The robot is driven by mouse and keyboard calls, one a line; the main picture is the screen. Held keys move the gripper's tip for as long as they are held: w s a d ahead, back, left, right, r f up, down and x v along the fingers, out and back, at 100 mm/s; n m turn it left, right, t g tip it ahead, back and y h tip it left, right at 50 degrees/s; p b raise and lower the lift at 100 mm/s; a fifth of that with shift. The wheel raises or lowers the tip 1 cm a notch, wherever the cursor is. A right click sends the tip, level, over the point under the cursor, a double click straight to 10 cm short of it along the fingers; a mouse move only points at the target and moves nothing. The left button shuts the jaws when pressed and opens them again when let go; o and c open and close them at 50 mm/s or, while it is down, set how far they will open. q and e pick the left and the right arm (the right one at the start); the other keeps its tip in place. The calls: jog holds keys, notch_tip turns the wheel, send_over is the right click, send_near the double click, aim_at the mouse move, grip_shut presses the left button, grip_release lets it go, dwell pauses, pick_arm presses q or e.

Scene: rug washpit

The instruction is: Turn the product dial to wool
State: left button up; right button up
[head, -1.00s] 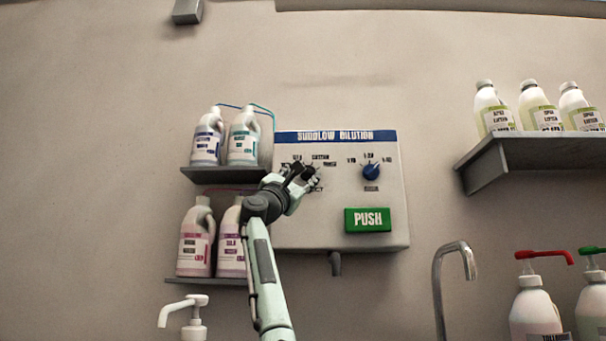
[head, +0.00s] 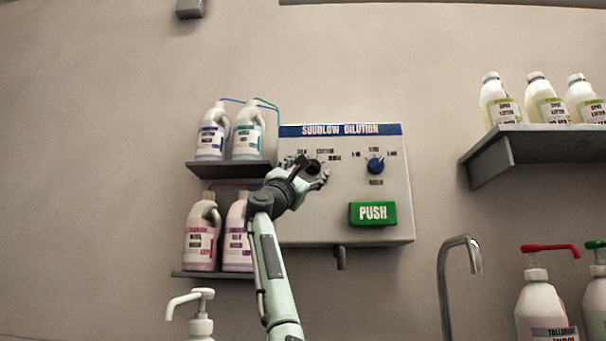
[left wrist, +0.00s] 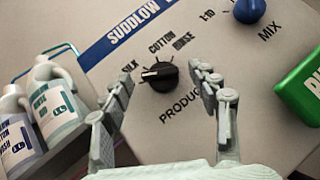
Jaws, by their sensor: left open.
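The product dial (left wrist: 159,75) is a round black knob with a white pointer mark on the white dilution panel (left wrist: 250,120). In the left wrist view its mark points left, a little below the silk label. Cotton and rinse labels show above it; no wool label is readable, and my left finger covers part of that side. My left gripper (left wrist: 165,82) is open, its fingers on either side of the dial; I cannot tell whether they touch it. In the head view the gripper (head: 311,174) partly covers the dial (head: 314,166). My right gripper is not in view.
A blue mix dial (head: 375,166) and a green push button (head: 373,213) sit right of the product dial. Jugs on a shelf (head: 230,170) stand close on the left. A tap (head: 445,270) and a right shelf (head: 535,143) are farther off.

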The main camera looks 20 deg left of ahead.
pick_arm(q)
jog(key=v, duration=1.1)
jog(key=shift+s+f, duration=0.25)
jog(key=shift+s, duration=0.1)
